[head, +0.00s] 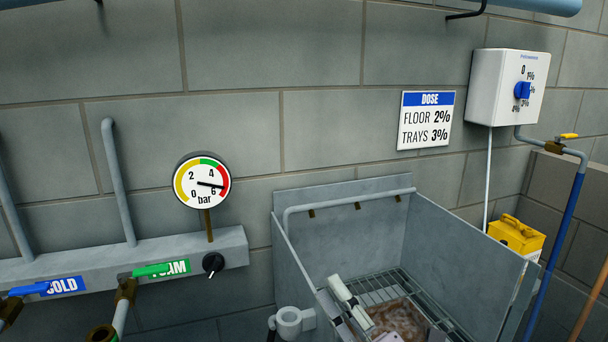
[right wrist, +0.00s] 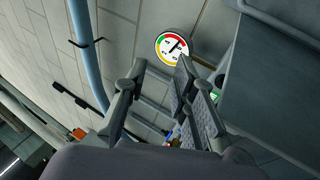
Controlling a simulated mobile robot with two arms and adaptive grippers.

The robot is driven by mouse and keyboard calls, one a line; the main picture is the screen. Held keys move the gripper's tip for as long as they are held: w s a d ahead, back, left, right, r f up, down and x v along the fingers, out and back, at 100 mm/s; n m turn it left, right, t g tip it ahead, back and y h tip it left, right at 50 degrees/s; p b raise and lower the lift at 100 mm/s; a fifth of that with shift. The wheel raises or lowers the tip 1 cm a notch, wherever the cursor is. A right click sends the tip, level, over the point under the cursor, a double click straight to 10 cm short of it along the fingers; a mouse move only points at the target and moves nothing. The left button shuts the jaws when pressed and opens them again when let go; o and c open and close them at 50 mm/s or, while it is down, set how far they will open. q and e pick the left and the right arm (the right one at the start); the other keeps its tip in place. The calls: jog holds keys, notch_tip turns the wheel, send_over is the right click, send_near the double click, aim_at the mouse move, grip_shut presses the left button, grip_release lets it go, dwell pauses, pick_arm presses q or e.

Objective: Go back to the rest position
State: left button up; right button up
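My right gripper (head: 334,294) shows at the bottom of the head view, in front of the open metal sink, with its lower part cut off by the frame edge. In the right wrist view its two dark fingers (right wrist: 160,78) stand apart with a gap between them, and I see nothing held there. My left gripper is not in the head view.
A grey sink (head: 465,255) with a grate and a brownish item (head: 398,320) inside stands at the wall. A pressure gauge (head: 202,181) and a pipe manifold (head: 232,243) are on the left. A yellow container (head: 516,236) and blue hose (head: 556,250) stand right.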

jog(key=s+d+f+m+g+h, duration=0.2)
jog(key=d+f+m+g+h, duration=0.1)
jog(key=d+f+m+h, duration=0.5)
jog(key=s+d+f+m+g+h, duration=0.15)
jog(key=d+f+m+h, duration=0.4)
jog(key=f+m, duration=0.55)
jog(key=s+d+f+m+g+y, duration=0.1)
jog(key=s+f+m+g, duration=0.2)
jog(key=s+f+g, duration=0.35)
jog(key=s+d+f+m+g, duration=0.15)
jog(key=s+f+g, duration=0.25)
jog(key=s+f, duration=0.6)
jog(key=s+f+g+p, duration=0.1)
jog(key=s+f, duration=0.1)
jog(key=f, duration=0.9)
jog(key=s+f+g, duration=0.1)
jog(key=s+f, duration=0.1)
jog(key=f, duration=0.9)
jog(key=s+d+f, duration=0.2)
jog(key=s+f, duration=1.4)
jog(key=s, duration=0.1)
jog(key=shift+f+g+p, duration=0.25)
jog(key=shift+g+p, duration=0.15)
jog(key=shift+p, duration=0.05)
